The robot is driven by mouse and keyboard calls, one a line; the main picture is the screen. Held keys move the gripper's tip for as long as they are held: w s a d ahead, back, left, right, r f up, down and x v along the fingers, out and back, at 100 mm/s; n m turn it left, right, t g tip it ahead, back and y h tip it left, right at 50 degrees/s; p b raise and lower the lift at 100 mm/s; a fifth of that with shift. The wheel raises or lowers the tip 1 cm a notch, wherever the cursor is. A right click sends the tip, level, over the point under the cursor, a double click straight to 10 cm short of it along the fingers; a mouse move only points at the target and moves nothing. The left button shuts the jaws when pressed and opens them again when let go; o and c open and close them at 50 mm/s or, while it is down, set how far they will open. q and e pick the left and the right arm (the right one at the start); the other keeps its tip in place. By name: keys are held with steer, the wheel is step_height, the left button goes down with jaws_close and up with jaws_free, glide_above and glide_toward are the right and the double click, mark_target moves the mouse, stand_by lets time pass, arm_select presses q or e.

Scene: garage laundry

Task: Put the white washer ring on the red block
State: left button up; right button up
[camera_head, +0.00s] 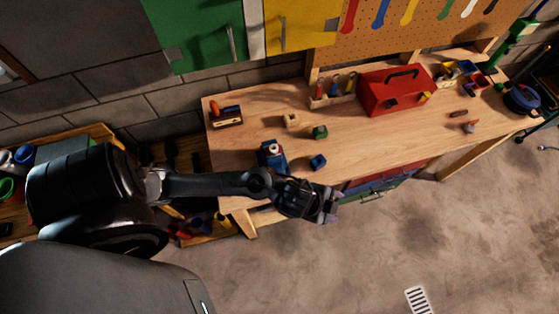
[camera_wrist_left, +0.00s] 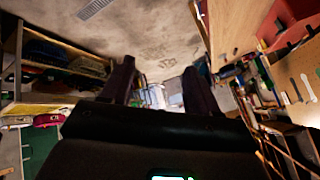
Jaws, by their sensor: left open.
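My left gripper (camera_head: 330,206) hangs over the front edge of the workbench, apart from the small blocks. In the left wrist view its two fingers (camera_wrist_left: 160,85) are spread, with nothing between them. A small pale, ring-like thing (camera_head: 274,149) shows on top of a blue object (camera_head: 277,163) near the bench's left front; I cannot tell for sure that it is the white washer ring. My right gripper is not in view.
The wooden workbench (camera_head: 375,140) also bears a tan block (camera_head: 291,120), a green block (camera_head: 320,132), a blue block (camera_head: 318,162), a red toolbox (camera_head: 397,92) and a tool holder (camera_head: 226,117). The bench's middle right is clear. Drawers (camera_head: 385,181) sit under its front.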

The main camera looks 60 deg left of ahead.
arm_select(q)
steer(key=s+a+n+g+y, duration=0.1)
steer(key=s+a+n+g, duration=0.1)
steer(key=s+a+n, duration=0.2)
steer(key=s+a+n+g+y, duration=0.1)
steer(key=s+a+n+g, duration=0.1)
steer(key=s, duration=0.6)
steer(key=a+n, duration=0.1)
steer(key=n, duration=0.1)
steer(key=shift+s+a+f+n, duration=0.15)
steer(key=shift+s+a+n, duration=0.15)
steer(key=shift+a, duration=0.05)
steer(key=shift+r+p, duration=0.9)
